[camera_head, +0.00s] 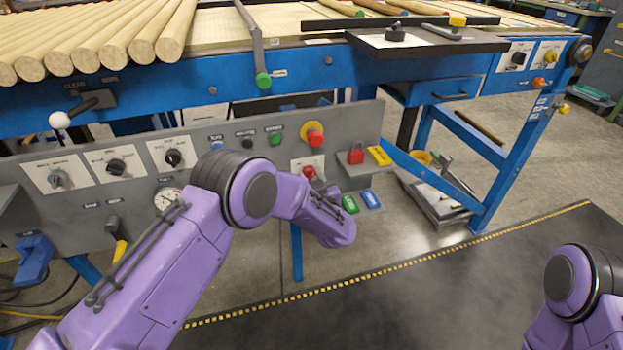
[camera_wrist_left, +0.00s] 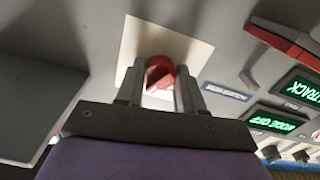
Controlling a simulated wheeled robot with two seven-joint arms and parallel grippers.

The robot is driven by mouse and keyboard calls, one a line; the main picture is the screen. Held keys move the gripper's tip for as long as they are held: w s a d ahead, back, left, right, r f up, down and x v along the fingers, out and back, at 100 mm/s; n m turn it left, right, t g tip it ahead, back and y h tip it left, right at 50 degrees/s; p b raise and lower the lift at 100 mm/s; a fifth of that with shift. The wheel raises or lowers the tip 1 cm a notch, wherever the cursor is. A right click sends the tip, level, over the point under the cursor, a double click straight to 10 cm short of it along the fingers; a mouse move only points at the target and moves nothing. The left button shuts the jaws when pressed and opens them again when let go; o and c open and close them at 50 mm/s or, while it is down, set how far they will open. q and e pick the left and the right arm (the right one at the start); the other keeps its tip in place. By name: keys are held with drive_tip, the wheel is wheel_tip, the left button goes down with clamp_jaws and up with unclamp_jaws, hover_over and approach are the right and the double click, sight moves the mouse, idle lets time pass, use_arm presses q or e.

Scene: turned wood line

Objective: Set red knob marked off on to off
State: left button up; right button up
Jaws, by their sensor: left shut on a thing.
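The red knob (camera_head: 309,173) sits on a white plate on the grey control panel, low and right of its middle. In the left wrist view the red knob (camera_wrist_left: 158,73) stands between the two fingers of my left gripper (camera_wrist_left: 159,84), which is shut on it. In the head view my purple left arm reaches across the panel and hides most of the gripper and part of the plate. The plate's off and on marks cannot be read. Only part of my right arm shows at the right edge; its gripper is out of view.
A red mushroom button on a yellow base (camera_head: 314,135) sits above the knob. Black dials (camera_head: 173,157), a gauge (camera_head: 167,197) and a white-balled lever (camera_head: 60,120) are to the left. Green displays (camera_wrist_left: 272,122) glow, one reading MODE OFF.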

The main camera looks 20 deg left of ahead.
use_arm(q)
drive_tip(key=n, duration=0.3)
drive_tip(key=shift+n, duration=0.4)
drive_tip(key=n+b, duration=0.1)
drive_tip(key=n, duration=0.2)
drive_tip(key=shift+d+n, duration=0.1)
drive_tip(key=shift+n, duration=0.2)
drive_tip(key=n+b, duration=0.1)
drive_tip(key=n, duration=0.3)
drive_tip(key=shift+n+b, duration=0.5)
drive_tip(key=shift+n, duration=1.3)
drive_tip(key=o, duration=1)
drive_tip(key=shift+r, duration=0.1)
drive_tip(key=shift+o, duration=0.2)
drive_tip(key=shift+d, duration=0.1)
drive_tip(key=p+v, duration=0.1)
drive_tip(key=v, duration=0.9)
drive_tip(key=shift+s, duration=0.2)
drive_tip(key=shift+d, duration=0.2)
